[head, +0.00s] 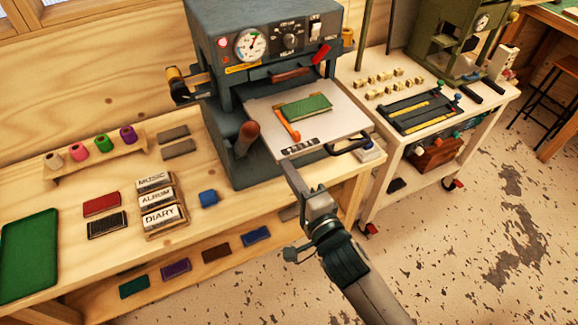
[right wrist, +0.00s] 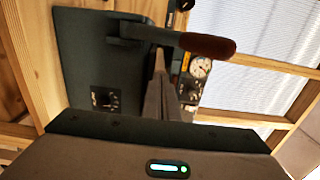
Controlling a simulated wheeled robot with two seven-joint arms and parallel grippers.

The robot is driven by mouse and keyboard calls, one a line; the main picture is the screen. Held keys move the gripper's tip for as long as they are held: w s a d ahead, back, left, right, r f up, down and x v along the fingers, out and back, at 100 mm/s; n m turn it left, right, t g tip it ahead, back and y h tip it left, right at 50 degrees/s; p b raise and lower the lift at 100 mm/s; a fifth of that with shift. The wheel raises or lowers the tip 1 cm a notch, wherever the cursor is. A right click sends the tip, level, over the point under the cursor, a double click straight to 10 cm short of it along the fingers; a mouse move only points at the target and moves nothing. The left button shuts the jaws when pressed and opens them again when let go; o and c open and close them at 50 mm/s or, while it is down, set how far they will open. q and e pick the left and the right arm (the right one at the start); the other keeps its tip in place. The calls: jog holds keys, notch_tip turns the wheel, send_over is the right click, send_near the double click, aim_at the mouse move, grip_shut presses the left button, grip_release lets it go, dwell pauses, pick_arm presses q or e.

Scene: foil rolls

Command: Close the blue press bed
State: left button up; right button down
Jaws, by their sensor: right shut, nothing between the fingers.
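The blue-grey press (head: 228,110) stands on the wooden bench. Its pale bed (head: 345,118) sticks out of the front, with a green piece (head: 305,105) and an orange strip (head: 287,124) on it. A black handle (head: 348,145) is at the bed's front right. My right gripper (head: 287,166) is shut and empty at the bed's front left corner; I cannot tell if it touches. In the right wrist view its fingers (right wrist: 160,85) point at the press's side, near a lever with a brown grip (right wrist: 207,44). My left gripper is not in view.
The lever (head: 247,136) also shows left of the bed in the head view. A white cart (head: 400,140) stands to the right. The floor in front is clear.

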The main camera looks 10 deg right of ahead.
dwell(0.4)
jog(key=b, duration=0.2)
send_near(258, 120)
jog(key=x, duration=1)
jog(key=shift+f, duration=0.4)
